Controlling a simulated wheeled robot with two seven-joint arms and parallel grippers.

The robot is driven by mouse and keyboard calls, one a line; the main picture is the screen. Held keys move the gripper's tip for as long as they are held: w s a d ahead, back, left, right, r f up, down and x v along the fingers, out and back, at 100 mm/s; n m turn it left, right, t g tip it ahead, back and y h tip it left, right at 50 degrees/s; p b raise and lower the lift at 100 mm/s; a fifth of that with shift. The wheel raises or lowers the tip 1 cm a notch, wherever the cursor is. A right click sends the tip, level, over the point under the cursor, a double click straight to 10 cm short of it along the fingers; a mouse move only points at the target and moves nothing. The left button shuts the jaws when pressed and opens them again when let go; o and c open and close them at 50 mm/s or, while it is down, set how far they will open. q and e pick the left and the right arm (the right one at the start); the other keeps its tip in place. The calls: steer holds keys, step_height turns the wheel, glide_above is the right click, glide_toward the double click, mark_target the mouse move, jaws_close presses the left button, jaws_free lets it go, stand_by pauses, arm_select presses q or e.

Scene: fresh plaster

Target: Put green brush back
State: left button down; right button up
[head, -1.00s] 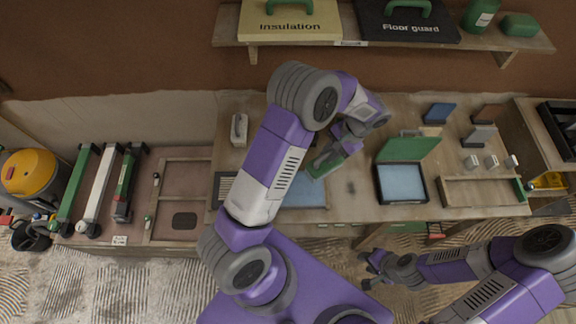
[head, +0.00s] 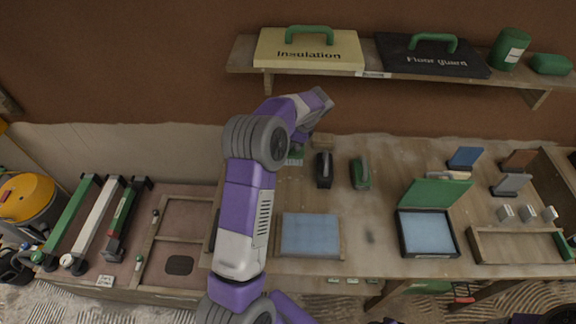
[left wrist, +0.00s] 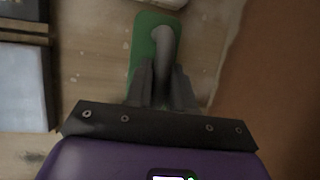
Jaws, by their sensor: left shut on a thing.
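My left gripper (head: 297,146) is at the back left of the workbench, close to the wall. It is shut on a green brush (head: 293,159), mostly hidden by the gripper and arm in the head view. In the left wrist view the closed fingers (left wrist: 161,85) meet the grey handle over the green rectangular body (left wrist: 144,38). I cannot tell whether the brush touches the bench. A black brush-like tool (head: 324,170) and a green one (head: 361,173) stand just right of it. My right gripper is out of view.
A blue-surfaced tray (head: 310,257) and an open case with a green lid (head: 437,194) lie nearer the front. A shelf (head: 400,72) with insulation and floor guard cases runs above the bench. Bare bench lies between the tools and trays.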

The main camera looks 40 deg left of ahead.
arm_select(q)
step_height(320, 180, down, 3)
steer(key=shift+w+f, duration=0.1)
steer(key=shift+f+b, duration=0.6)
steer(key=shift+f, duration=1.85)
steer(key=shift+f, duration=0.2)
steer(key=c, duration=1)
jaws_free()
steer(key=shift+r, duration=0.15)
steer(key=shift+d+r, duration=0.15)
steer(key=shift+r, duration=0.2)
steer(key=p+v, duration=0.2)
steer(key=v, duration=0.9)
steer(key=shift+d+r, duration=0.15)
